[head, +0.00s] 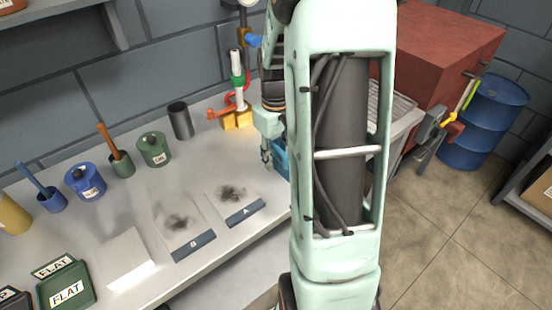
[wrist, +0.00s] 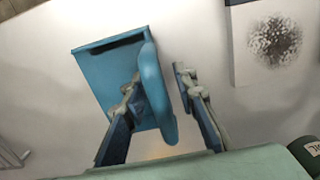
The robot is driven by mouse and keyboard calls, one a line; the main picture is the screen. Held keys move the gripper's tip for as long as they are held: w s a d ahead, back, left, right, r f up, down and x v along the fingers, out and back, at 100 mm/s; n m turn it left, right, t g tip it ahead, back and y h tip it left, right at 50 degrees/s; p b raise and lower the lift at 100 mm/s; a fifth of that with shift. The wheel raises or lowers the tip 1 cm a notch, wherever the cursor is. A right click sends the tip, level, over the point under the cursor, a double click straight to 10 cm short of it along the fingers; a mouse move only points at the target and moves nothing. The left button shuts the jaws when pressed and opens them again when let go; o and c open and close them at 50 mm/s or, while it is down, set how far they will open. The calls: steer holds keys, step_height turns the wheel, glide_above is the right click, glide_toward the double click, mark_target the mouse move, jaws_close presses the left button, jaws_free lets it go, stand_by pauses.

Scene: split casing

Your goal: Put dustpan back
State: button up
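The blue dustpan (wrist: 103,62) lies on the white tabletop in the wrist view, with its raised handle (wrist: 152,85) toward the right. My gripper (wrist: 157,88) is open, with one finger on each side of the handle. A gap shows between the handle and the right finger; whether the left finger touches the dustpan I cannot tell. In the head view, part of the blue dustpan (head: 280,156) shows beside my gripper (head: 266,152); my arm hides much of both.
Two sheets with dark dust piles, A (head: 233,193) and B (head: 179,223), lie left of my arm. Several cups and pots stand along the wall. A valve stand (head: 236,110) is behind my gripper. A red cabinet (head: 435,50) and blue barrel (head: 484,125) stand at right.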

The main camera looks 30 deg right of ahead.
step_height(320, 180, up, 12)
steer(key=shift+f+p, duration=0.25)
steer(key=shift+p, duration=0.05)
stand_by(0.4)
